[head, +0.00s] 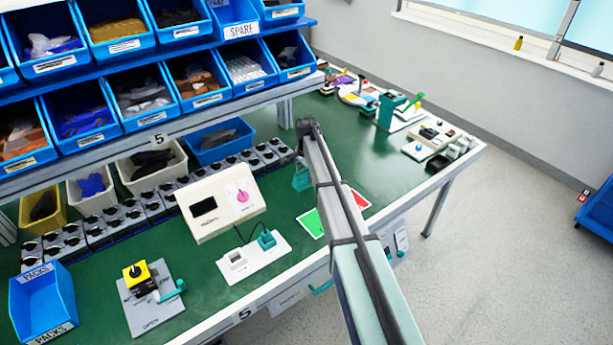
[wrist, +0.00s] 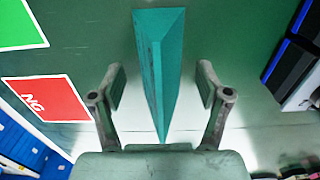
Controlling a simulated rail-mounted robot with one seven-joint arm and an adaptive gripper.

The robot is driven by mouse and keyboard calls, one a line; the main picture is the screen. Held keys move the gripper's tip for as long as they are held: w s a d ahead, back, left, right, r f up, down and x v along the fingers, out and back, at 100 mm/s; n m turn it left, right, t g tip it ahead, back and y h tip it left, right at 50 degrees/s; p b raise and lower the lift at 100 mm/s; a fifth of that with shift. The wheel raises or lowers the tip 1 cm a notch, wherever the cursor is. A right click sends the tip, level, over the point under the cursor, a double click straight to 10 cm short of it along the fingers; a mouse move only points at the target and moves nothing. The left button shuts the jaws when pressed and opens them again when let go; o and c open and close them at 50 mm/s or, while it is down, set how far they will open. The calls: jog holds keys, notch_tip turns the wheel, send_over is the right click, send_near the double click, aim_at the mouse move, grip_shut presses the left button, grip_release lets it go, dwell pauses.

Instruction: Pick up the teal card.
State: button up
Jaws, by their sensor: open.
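The teal card (wrist: 160,60) stands on edge as a folded, wedge-like shape in the middle of the wrist view. In the head view a teal shape that looks like it (head: 301,178) shows just left of my arm, partly hidden by it. My gripper (wrist: 162,86) is open, with one finger on each side of the card. Gaps show between the card and both fingers. In the head view my arm hides the fingers.
A green mat (head: 311,223) and a red NG mat (wrist: 47,98) lie beside the card. A beige box with a pink knob (head: 221,203) and a white plate with a teal part (head: 254,257) stand to the left. Green bench surface is clear behind right.

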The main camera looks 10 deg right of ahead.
jog(key=shift+f, duration=0.5)
jog(key=c, duration=1)
jog(key=shift+o, duration=0.2)
jog(key=shift+r, duration=0.1)
